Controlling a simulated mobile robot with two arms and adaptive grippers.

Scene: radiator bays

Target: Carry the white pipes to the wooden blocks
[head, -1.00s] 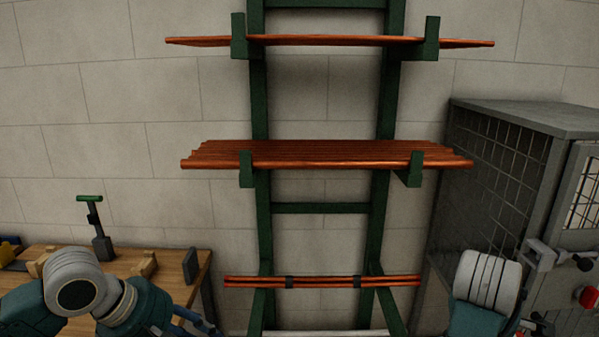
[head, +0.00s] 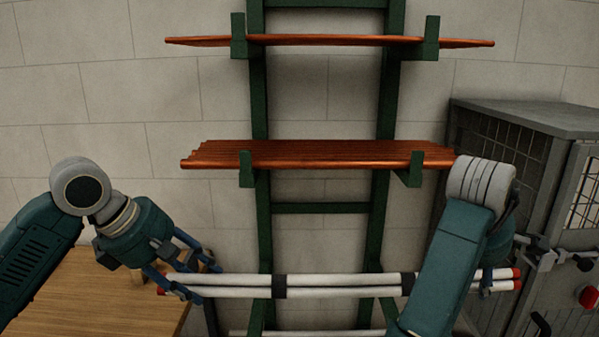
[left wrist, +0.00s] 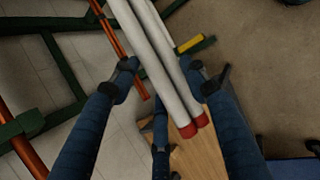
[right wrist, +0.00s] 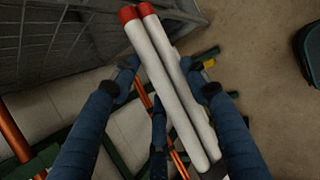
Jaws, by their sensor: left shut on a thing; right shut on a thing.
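Two white pipes (head: 340,280) with red end caps and dark bands lie side by side, roughly level, in front of the green rack. They also show in the left wrist view (left wrist: 168,65) and the right wrist view (right wrist: 165,85). My left gripper (head: 182,283) is shut on the pipes near their left end. My right gripper (head: 488,280) is shut on them near their right end, partly hidden behind my arm. The wooden table (head: 95,290) is at lower left. The wooden blocks are not clearly visible, as my left arm covers much of the tabletop.
The green rack (head: 260,110) holds copper pipes (head: 320,153) on its arms above the white pipes. A grey mesh cabinet (head: 530,120) stands close on the right, near the pipes' right end. Bare floor (left wrist: 265,60) shows in the left wrist view.

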